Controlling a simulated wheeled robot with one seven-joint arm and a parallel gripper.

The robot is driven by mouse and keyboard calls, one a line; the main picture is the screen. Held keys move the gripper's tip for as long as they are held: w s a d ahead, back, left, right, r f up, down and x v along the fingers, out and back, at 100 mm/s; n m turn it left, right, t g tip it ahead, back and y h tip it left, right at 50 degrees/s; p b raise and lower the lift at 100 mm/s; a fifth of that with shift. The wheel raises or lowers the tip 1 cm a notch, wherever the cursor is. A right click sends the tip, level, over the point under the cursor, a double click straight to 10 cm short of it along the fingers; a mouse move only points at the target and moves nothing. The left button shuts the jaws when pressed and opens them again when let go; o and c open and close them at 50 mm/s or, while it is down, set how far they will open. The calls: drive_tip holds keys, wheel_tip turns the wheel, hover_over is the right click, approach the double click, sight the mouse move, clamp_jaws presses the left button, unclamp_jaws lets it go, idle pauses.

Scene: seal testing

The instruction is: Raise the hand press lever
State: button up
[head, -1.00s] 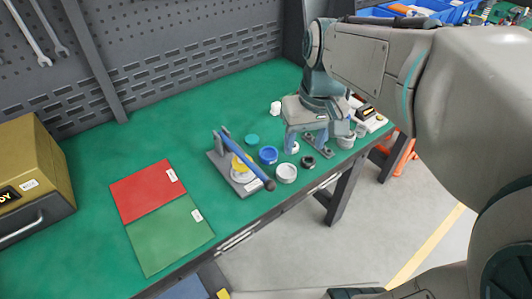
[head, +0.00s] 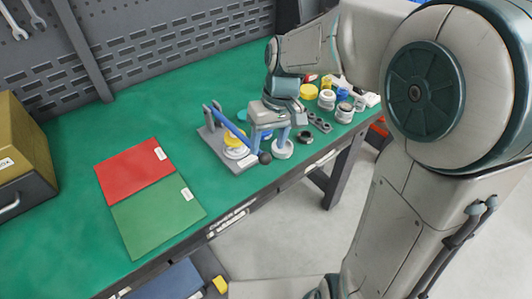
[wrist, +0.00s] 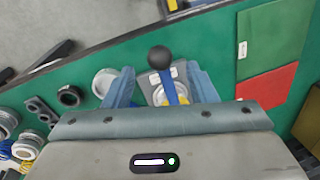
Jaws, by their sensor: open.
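The hand press has a grey base plate (head: 212,140) with short uprights at its back. Its blue lever (head: 230,124) slopes down toward the table's front edge and ends in a black ball knob (head: 264,158). A yellow-topped white piece sits under the lever. My gripper (head: 270,143) is open and empty, its fingers pointing down close beside the knob end. In the wrist view, the knob (wrist: 159,57) and lever (wrist: 168,88) show between the spread blue fingers of my gripper (wrist: 163,84). Whether a finger touches the lever, I cannot tell.
A white ring (head: 283,150) and a black ring (head: 305,138) lie right of the press. Several jars and lids stand farther right. Red (head: 132,172) and green (head: 158,215) mats lie to the left, with bare green tabletop around them.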

sight(266, 154)
drive_tip(key=shift+s+a+f, duration=0.1)
drive_tip(key=shift+a+f, duration=0.1)
drive_tip(key=shift+f, duration=0.8)
drive_tip(key=shift+s+a+f, duration=0.1)
drive_tip(key=shift+a+f, duration=0.05)
drive_tip(key=shift+f, duration=0.8)
